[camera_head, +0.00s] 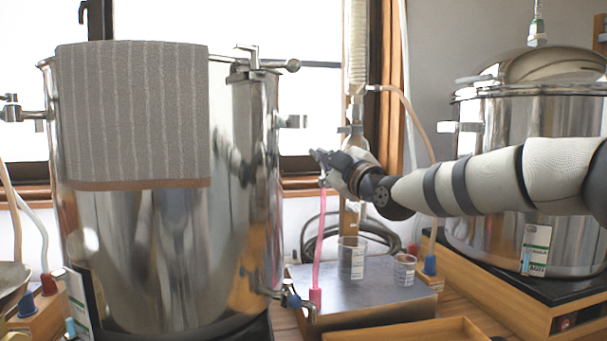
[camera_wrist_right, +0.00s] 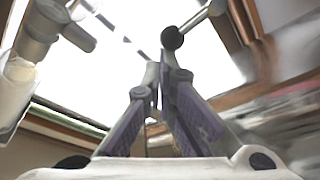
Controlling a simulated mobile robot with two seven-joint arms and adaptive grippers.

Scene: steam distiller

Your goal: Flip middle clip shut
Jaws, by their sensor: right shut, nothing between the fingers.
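My right gripper (camera_head: 322,160) reaches in from the right, in front of the glass column and just right of the large steel pot (camera_head: 150,250). Its fingers are shut with nothing between them, as the right wrist view (camera_wrist_right: 160,85) shows. A metal lever with a round knob (camera_head: 292,66) sits at the pot's upper right rim, above and left of the gripper. In the wrist view a light rod with a dark ball end (camera_wrist_right: 172,38) is just beyond the fingertips. I cannot tell which fitting is the middle clip or how it stands. My left gripper is out of view.
A striped towel (camera_head: 135,115) hangs over the large pot. Below the gripper are a pink tube (camera_head: 319,240), a beaker (camera_head: 351,258) and a smaller cup (camera_head: 404,270) on a metal plate (camera_head: 375,295). A second steel pot (camera_head: 480,220) stands behind my right arm.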

